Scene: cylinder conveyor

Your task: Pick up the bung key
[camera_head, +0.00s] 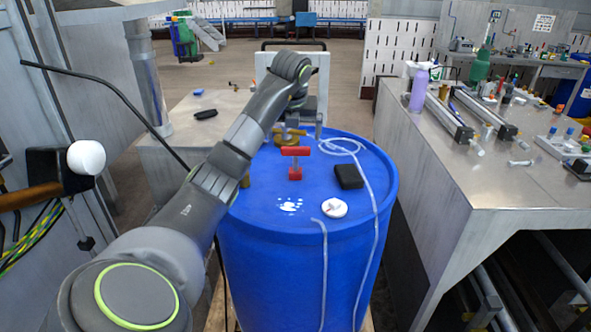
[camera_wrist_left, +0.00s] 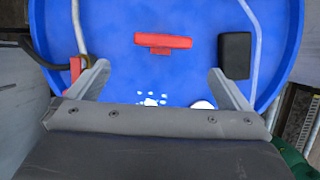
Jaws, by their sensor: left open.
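A red T-shaped tool, which I take for the bung key (camera_head: 296,152), stands on the blue drum's top (camera_head: 255,205) with its crossbar level. Its red crossbar shows in the left wrist view (camera_wrist_left: 163,41), above and between my fingers in the picture. My left gripper (camera_head: 299,124) is open over the drum and apart from the key. Its two spread fingers show in the left wrist view (camera_wrist_left: 160,72) with nothing between them but drum top. My right gripper is not in view.
A black box (camera_head: 349,176), a white cap (camera_head: 335,208) and a clear hose (camera_head: 372,205) lie on the drum. A brass-coloured piece (camera_head: 289,134) is near my gripper. A metal workbench (camera_head: 455,150) with tools stands to the right.

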